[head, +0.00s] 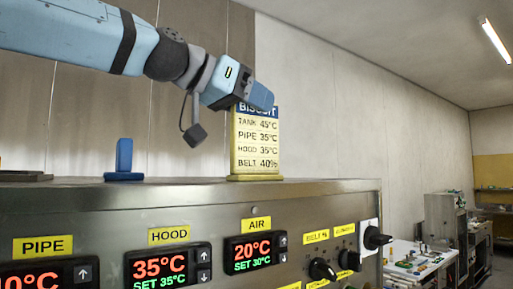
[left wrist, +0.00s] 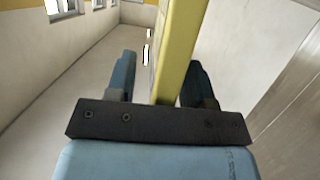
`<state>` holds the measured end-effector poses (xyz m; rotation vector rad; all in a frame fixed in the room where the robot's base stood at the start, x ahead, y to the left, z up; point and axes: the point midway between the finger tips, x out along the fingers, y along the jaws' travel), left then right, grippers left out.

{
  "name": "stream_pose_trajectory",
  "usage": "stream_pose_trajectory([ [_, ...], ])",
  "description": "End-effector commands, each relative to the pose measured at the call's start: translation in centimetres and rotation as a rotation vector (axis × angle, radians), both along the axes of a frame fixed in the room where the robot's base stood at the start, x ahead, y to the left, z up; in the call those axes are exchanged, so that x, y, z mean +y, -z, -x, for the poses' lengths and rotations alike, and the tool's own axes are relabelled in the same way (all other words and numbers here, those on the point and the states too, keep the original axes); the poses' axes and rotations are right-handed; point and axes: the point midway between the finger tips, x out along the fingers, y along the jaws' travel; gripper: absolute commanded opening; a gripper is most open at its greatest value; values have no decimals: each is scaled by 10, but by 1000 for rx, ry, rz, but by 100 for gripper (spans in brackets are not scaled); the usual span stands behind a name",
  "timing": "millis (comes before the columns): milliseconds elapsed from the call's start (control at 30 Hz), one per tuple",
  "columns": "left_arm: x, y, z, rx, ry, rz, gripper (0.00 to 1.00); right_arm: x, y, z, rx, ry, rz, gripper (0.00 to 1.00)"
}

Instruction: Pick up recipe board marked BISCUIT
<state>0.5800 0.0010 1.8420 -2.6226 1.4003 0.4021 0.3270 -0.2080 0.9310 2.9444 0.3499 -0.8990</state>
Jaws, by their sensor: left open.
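The recipe board marked BISCUIT (head: 256,145) stands upright on a yellow foot on top of the steel machine, with a blue header and lines for tank, pipe, hood and belt. My left gripper (head: 262,95) is at its top edge and hides part of the header. In the left wrist view, the board's yellow edge (left wrist: 176,50) runs between the two blue fingers of my left gripper (left wrist: 158,80). The fingers are open, with a gap visible on the left side of the board; the right finger is close to it. My right gripper is in neither view.
The machine's steel front (head: 110,220) carries the PIPE, HOOD and AIR displays and several black knobs. A blue stand (head: 124,160) is on its top, left of the board. A white table (head: 420,262) with small items stands at the right.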

Motion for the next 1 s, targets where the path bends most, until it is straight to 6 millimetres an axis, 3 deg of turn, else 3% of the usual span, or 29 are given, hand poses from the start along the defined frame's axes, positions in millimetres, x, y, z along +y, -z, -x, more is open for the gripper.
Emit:
stream_pose_trajectory([
  [167,0,0,0,-1,0,0,48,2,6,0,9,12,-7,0],
  [367,0,0,0,-1,0,1,2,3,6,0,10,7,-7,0],
  [400,0,0,0,-1,0,1,0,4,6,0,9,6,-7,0],
  [767,0,-1,0,-1,0,0,0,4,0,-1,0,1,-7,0],
  [1000,0,-20,0,-5,-1,1,0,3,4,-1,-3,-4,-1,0],
])
